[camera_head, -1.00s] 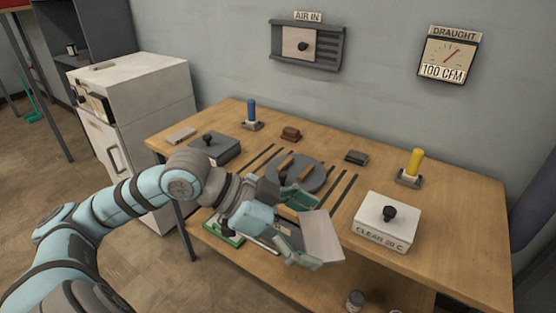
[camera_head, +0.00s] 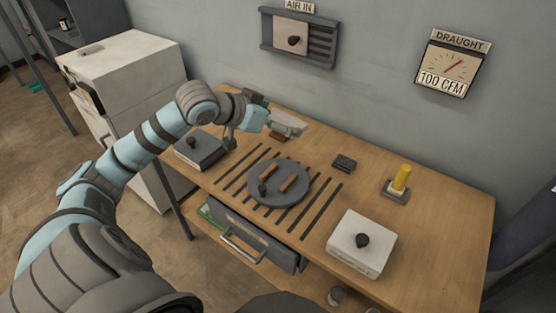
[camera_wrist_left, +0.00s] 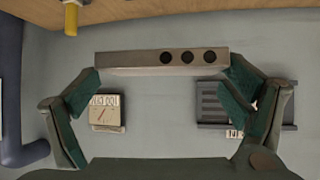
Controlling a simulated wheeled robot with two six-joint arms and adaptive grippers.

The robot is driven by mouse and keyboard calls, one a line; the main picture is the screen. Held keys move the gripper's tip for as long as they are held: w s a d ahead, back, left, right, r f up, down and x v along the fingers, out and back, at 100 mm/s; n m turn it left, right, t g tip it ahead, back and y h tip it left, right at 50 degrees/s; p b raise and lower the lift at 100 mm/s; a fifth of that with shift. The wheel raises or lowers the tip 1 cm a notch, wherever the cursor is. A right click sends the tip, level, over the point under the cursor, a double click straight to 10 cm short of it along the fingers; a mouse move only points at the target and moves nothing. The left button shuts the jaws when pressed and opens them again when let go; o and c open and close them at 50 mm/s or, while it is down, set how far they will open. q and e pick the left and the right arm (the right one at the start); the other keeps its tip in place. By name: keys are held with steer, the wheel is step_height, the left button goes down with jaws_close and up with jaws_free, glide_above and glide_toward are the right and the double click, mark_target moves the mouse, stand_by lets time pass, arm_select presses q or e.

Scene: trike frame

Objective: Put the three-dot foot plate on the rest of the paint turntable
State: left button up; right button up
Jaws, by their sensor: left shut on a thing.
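The three-dot foot plate (camera_wrist_left: 130,60) is a grey bar-like piece in the left wrist view, with three dark round dots on the side facing the camera. My left gripper (camera_head: 284,124) is shut on it, with green-padded fingers (camera_wrist_left: 163,80) at its two ends. In the head view they are above the back of the bench, behind the paint turntable (camera_head: 292,199). The turntable is a dark grey disc with two brown bars (camera_head: 288,183) and a black knob (camera_head: 263,189). No plate lies on the bars. My right gripper is out of view.
A grey box with a black knob (camera_head: 200,148) stands left of the turntable, a white box (camera_head: 361,243) at front right. A yellow-handled piece (camera_head: 400,178) and a small dark block (camera_head: 344,162) stand at right. The wall with vent (camera_head: 297,38) and gauge (camera_head: 452,66) is behind.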

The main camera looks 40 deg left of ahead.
arm_select(q)
steer(key=shift+w+a+f+n+y, duration=0.4)
steer(key=shift+w+a+f, duration=0.05)
steer(key=shift+a+f, duration=0.35)
steer(key=f+b, duration=0.5)
steer(key=f, duration=1.3)
steer(key=shift+s+f, duration=0.15)
steer(key=shift+s, duration=0.05)
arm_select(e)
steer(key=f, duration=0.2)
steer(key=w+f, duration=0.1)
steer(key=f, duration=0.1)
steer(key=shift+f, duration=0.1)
arm_select(q)
steer(key=o, duration=1.1)
